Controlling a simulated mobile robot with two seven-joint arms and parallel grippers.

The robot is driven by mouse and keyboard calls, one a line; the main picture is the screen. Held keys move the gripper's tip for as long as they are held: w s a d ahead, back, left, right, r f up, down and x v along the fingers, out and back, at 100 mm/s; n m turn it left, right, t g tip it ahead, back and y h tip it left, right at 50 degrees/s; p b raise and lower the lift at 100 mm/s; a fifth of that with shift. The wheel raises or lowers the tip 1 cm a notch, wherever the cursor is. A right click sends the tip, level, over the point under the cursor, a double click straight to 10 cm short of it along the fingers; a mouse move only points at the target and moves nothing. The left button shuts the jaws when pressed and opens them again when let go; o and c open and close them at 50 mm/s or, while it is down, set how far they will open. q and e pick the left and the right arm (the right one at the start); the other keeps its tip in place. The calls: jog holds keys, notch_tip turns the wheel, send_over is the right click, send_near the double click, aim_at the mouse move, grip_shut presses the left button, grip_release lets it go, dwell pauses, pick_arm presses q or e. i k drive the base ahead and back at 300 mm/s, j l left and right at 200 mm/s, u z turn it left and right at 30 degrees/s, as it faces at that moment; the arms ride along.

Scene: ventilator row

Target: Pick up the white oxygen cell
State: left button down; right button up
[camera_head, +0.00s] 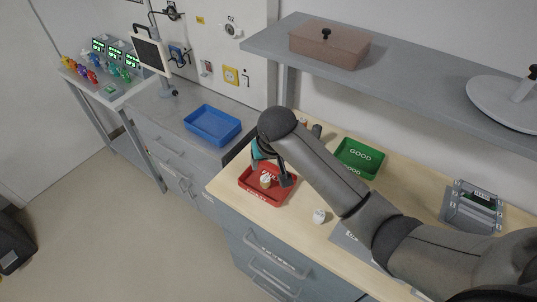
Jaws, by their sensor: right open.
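A small white cylindrical piece (319,216), which looks like an oxygen cell, stands on the wooden worktop to the right of the red tray. Another small piece, whitish with a tan part (265,181), lies inside the red tray (266,200). My right gripper (271,172) is over the red tray, open, with its fingers around or just above the piece in the tray; I cannot tell whether they touch it. My arm hides part of the worktop behind. My left gripper is not in view.
A green tray marked GOOD (360,158) sits behind my arm. A blue tray (212,125) is on the grey cabinet at left. A grey device (474,206) stands at right. A shelf (400,72) with a brownish lidded box (329,45) overhangs the worktop.

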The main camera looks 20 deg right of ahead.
aim_at(319, 216)
jog(key=z, duration=1.2)
